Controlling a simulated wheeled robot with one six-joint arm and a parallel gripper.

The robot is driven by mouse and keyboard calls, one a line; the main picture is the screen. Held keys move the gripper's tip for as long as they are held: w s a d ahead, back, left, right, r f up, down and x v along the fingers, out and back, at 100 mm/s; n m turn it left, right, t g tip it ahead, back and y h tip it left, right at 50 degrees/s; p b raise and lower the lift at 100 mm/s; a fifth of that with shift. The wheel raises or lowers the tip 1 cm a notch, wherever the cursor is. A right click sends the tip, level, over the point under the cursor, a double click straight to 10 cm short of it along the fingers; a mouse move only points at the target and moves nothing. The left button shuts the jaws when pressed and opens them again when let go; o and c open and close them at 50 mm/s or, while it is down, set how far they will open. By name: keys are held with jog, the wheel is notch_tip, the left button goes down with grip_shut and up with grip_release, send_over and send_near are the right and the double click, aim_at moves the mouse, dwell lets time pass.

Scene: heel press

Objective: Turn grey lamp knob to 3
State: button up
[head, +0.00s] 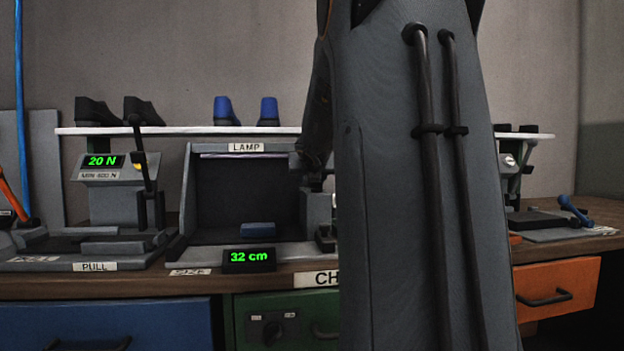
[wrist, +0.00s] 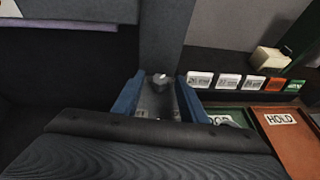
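The lamp booth (head: 246,190) stands on the bench in the head view, with a LAMP label on its top edge and a dark inside. In the wrist view a small grey knob (wrist: 160,79) shows on a grey upright, between the two blue fingers of my gripper (wrist: 158,84). The fingers are apart, with visible gaps on both sides of the knob. I cannot read a scale or the knob's setting.
A 32 cm display (head: 249,260) sits before the booth, and a blue block (head: 258,229) lies inside it. The pull tester (head: 112,190) reads 20 N at left. In the wrist view, several coloured cards (wrist: 230,83) and a HOLD tray (wrist: 285,135) are at right.

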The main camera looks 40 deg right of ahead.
jog(key=p+v, duration=0.1)
jog(key=v, duration=0.6)
jog(key=shift+s+a+r+p, duration=0.15)
jog(key=shift+s+a+p, duration=0.05)
jog(key=shift+p, duration=0.15)
jog(key=shift+s, duration=0.1)
